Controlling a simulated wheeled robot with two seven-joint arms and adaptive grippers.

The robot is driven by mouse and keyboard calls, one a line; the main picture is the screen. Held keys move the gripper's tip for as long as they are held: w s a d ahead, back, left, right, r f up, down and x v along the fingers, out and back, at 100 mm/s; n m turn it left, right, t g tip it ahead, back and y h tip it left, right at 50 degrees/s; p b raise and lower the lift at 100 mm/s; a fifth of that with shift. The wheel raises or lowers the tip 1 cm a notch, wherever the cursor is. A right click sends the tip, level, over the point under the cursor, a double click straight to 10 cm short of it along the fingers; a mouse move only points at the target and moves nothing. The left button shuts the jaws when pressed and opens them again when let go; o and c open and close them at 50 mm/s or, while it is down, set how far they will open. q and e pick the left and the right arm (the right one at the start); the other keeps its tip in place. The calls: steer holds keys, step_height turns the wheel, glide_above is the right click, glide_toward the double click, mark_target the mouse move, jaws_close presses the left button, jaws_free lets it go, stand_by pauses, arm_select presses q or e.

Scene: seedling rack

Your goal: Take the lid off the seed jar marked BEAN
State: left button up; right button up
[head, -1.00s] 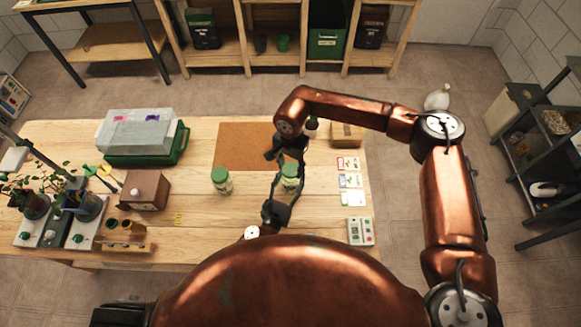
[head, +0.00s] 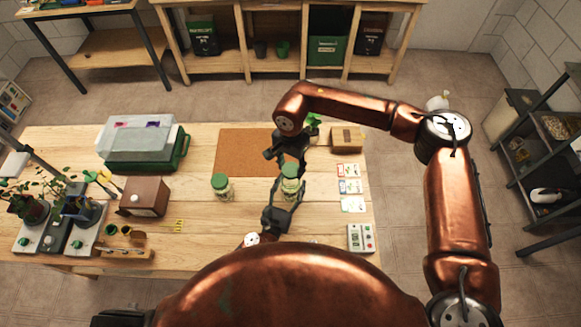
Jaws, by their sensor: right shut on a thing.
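A glass seed jar with a green lid (head: 289,170) stands between my two grippers; its label is too small to read. My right gripper (head: 290,160) reaches in from behind and above and is shut at the lid; its fingertips are partly hidden. My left gripper (head: 288,191) comes from the front, low behind my body, with its dark fingers on both sides of the jar's body (head: 291,184), and it looks shut on it. A second jar with a green lid (head: 221,187) stands upright on the table to the left, apart from both grippers.
A brown mat (head: 242,155) lies behind the jars. A brown wooden box (head: 144,196) and a green tray with a clear cover (head: 143,143) are at left. Seed packets (head: 350,186), a cardboard box (head: 347,138) and a small device (head: 360,238) line the table's right side.

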arm_select(q)
steer(key=o, duration=0.3)
